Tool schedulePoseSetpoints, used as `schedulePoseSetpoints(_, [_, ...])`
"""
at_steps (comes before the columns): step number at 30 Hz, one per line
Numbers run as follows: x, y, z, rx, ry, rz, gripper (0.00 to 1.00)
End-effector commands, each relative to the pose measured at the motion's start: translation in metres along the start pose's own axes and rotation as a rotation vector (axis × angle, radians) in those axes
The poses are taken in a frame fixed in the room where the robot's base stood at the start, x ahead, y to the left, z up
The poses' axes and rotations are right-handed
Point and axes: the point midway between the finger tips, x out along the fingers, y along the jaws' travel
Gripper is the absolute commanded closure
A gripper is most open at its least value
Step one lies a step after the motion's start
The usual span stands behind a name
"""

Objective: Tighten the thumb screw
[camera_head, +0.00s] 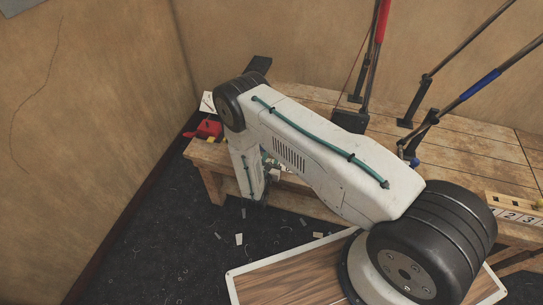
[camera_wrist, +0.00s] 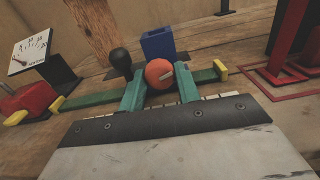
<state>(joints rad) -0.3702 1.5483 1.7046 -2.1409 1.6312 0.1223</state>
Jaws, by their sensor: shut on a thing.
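In the wrist view, a round orange-red knob (camera_wrist: 159,72) with a short pale line on its face sits between the two green fingers of my gripper (camera_wrist: 160,88). It looks like the head of the thumb screw. My gripper is shut on it, one finger at each side. The screw's shaft is hidden behind the knob. A white dial plate (camera_wrist: 31,50) with numbers and a needle stands at the left, above a red body (camera_wrist: 30,101). In the head view, my arm hides the knob and most of my gripper; the dial plate (camera_head: 207,103) and red body (camera_head: 208,129) show beside the arm.
A black ball-ended post (camera_wrist: 120,61) and a blue block (camera_wrist: 158,43) stand close behind the knob. A red frame (camera_wrist: 285,60) is at the right. On the wooden bench (camera_head: 480,150), tall rods with red and blue grips rise behind my arm. Small scraps litter the dark floor.

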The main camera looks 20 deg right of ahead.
Motion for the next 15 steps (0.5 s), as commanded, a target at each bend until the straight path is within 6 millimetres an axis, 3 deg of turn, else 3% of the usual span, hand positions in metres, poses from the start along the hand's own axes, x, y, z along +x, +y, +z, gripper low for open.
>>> schedulePoseSetpoints(15, [0.0, -0.0013, -0.0002, 0.318, 0.0, -0.002, 0.9])
